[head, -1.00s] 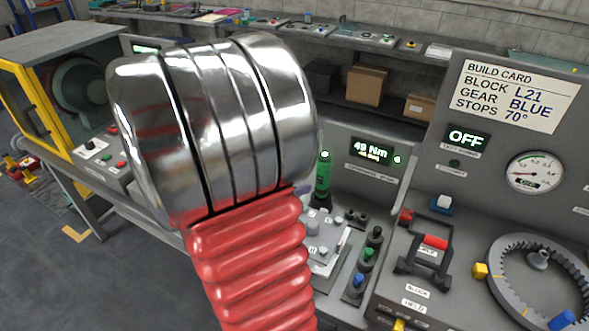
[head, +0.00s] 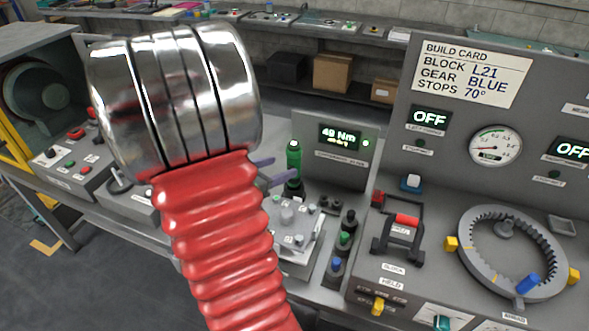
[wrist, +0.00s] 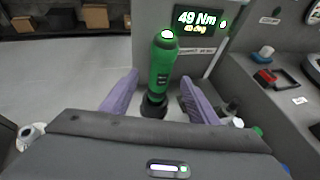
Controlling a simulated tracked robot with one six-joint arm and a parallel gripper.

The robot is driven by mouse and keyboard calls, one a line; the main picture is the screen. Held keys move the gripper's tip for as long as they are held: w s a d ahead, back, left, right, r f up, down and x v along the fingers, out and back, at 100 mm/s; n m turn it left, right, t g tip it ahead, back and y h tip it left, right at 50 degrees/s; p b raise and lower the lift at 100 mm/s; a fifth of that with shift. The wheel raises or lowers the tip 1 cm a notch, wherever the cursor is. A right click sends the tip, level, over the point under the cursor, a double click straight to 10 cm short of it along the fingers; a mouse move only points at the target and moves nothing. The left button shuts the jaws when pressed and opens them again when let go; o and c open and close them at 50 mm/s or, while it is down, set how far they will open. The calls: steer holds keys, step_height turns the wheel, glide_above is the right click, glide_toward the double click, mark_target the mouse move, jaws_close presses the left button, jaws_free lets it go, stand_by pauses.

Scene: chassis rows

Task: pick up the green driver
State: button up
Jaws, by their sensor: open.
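The green driver (head: 293,163) stands upright on the bench in front of the display panel in the head view. In the wrist view the green driver (wrist: 161,68) has a lit white top and a dark base, and it sits between and beyond the two purple fingers. My gripper (wrist: 152,100) is open, with a finger on each side of the driver. I cannot tell whether either finger touches the driver.
A display (head: 340,136) reading 49 Nm stands right behind the driver. Small knobbed posts (head: 344,240) stand in front of it, to the right. A clamp with a red handle (head: 407,220) and a toothed ring (head: 470,262) lie further right.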

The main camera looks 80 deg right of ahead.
mark_target(289, 163)
steer(key=shift+x, duration=1.1)
steer(key=shift+x, duration=2.6)
steer(key=shift+r, duration=0.1)
steer(key=shift+c, duration=0.6)
jaws_close()
steer(key=shift+r, duration=0.1)
steer(key=shift+r, duration=4.95)
